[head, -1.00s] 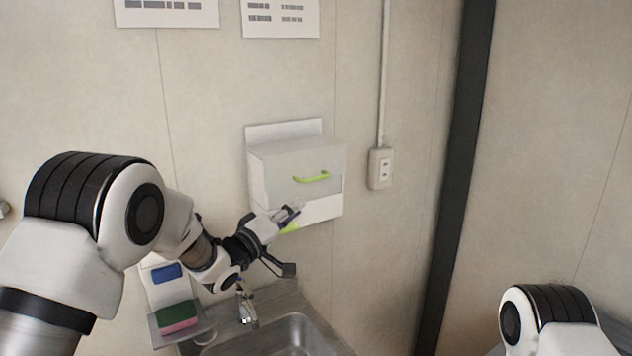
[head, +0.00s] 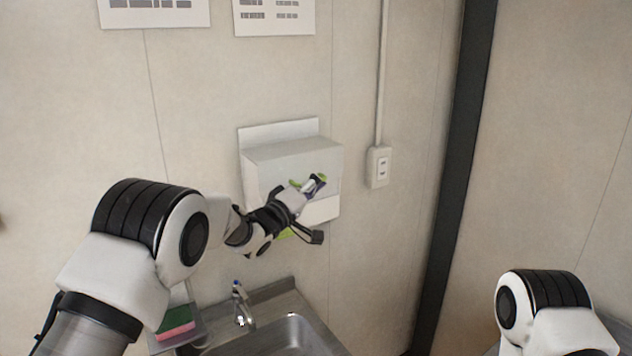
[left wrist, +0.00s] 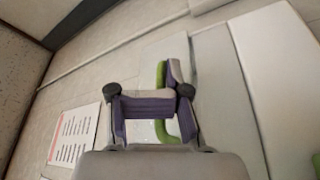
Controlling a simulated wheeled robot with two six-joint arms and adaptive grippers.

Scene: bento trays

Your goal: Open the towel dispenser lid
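The towel dispenser (head: 262,184) is a pale box on the wall above the sink, with a green handle (head: 322,178) on its front. The lid looks closed. My left gripper (head: 314,186) is at the handle and partly covers it in the head view. In the left wrist view the handle (left wrist: 160,76) runs beside and behind the grey and purple fingers (left wrist: 158,100). One finger crosses the handle's middle. Whether the fingers are clamped on it cannot be made out. My right gripper is out of view.
A steel sink (head: 328,350) with a faucet (head: 242,306) lies below the dispenser. A sponge (head: 175,322) sits on a small holder to the left. A wall outlet (head: 379,167) is right of the dispenser. Printed sheets (head: 273,17) hang above.

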